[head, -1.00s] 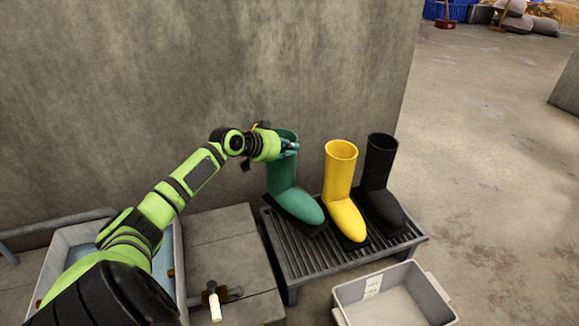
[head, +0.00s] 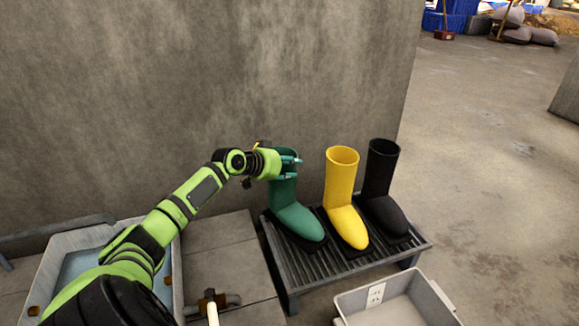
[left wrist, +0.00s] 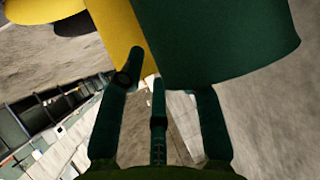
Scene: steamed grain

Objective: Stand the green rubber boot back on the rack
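The green rubber boot (head: 295,218) stands upright at the left end of the slatted rack (head: 298,273), toe towards the front. Its sole appears to rest on the rack. My left gripper (head: 291,164) is at the top of its shaft, with fingers across the upper part, and appears shut on it. In the left wrist view the green shaft (left wrist: 215,40) fills the top centre, close against the fingers (left wrist: 165,95); it hides part of one finger. My right gripper is not in view.
A yellow boot (head: 341,185) and a black boot (head: 379,180) stand to the right on the rack. A grey bin (head: 400,305) is on the floor in front. A basin (head: 70,245) is at the left, and a concrete wall (head: 200,80) rises behind.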

